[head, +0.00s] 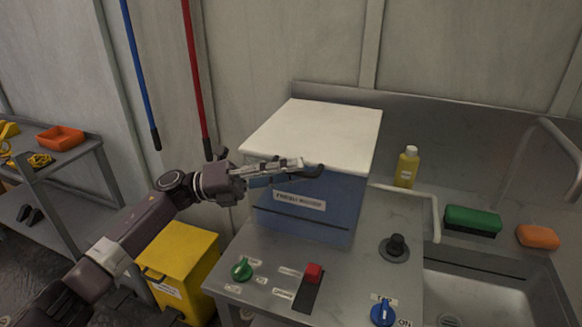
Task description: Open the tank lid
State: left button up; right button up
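The tank is a blue box (313,222) with a label on its front, standing on the metal counter. Its white lid (325,130) lies over the top and looks closed. My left gripper (300,169) reaches in from the left and lies across the front of the tank, at the lid's front edge. It covers part of that edge and the upper blue front. Whether its fingers touch the lid, and whether they are apart, is not clear from this side. My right gripper is not in view.
The counter (372,265) carries a green knob (242,268), a red switch (313,273), a blue knob (383,312) and a black knob (396,246). A yellow bottle (407,167) stands right of the tank, near a sink (480,297). A yellow bin (180,262) stands left.

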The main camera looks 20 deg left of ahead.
pick_arm(q)
jog(key=shift+a, duration=0.1)
grip_shut()
dwell(0.3)
